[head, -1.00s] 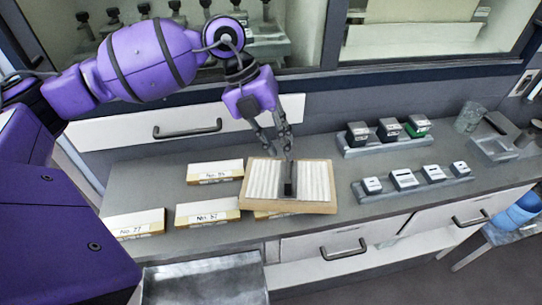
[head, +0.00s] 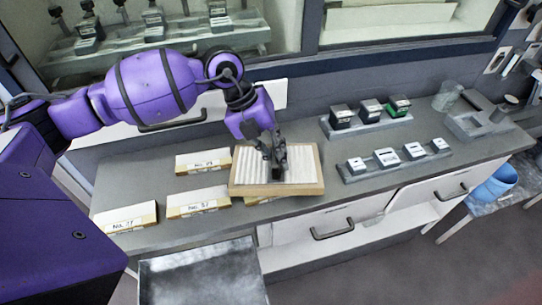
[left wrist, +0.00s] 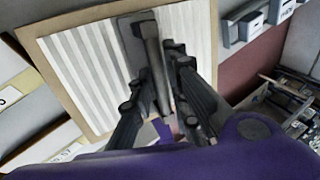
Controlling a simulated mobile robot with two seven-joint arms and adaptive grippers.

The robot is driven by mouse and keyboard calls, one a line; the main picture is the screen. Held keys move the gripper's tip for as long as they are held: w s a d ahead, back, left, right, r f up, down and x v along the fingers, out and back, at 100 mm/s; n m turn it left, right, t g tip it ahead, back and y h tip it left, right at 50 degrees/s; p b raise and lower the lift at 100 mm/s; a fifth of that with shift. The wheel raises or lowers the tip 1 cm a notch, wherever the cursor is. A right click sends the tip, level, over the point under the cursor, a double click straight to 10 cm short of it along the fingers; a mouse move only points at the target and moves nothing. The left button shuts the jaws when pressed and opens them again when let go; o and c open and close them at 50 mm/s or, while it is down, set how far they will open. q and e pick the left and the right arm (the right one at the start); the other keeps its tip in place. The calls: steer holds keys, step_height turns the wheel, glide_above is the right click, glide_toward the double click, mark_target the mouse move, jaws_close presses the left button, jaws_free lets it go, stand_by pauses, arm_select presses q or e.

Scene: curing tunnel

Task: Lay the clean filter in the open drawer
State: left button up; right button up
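The filter (head: 248,167), a white pleated panel in a pale wooden frame with an upright dark handle, lies on the grey bench; its pleats look clean. It fills much of the left wrist view (left wrist: 85,65). My left gripper (head: 275,150) is down at the handle. In the left wrist view its two fingers (left wrist: 157,75) stand on either side of the handle (left wrist: 152,45), with gaps showing; it looks open. A grey, open-topped tray or drawer (head: 200,242) sits at the bench's front left and looks empty; I cannot tell which it is. My right gripper is out of view.
Labelled blocks (head: 204,160) lie left of the filter, and one is partly under it. Racks of small devices (head: 395,171) stand to the right. Shut-looking drawers with handles (head: 333,229) line the bench front.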

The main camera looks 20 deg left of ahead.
arm_select(q)
jaws_close()
steer(key=shift+r, duration=0.1)
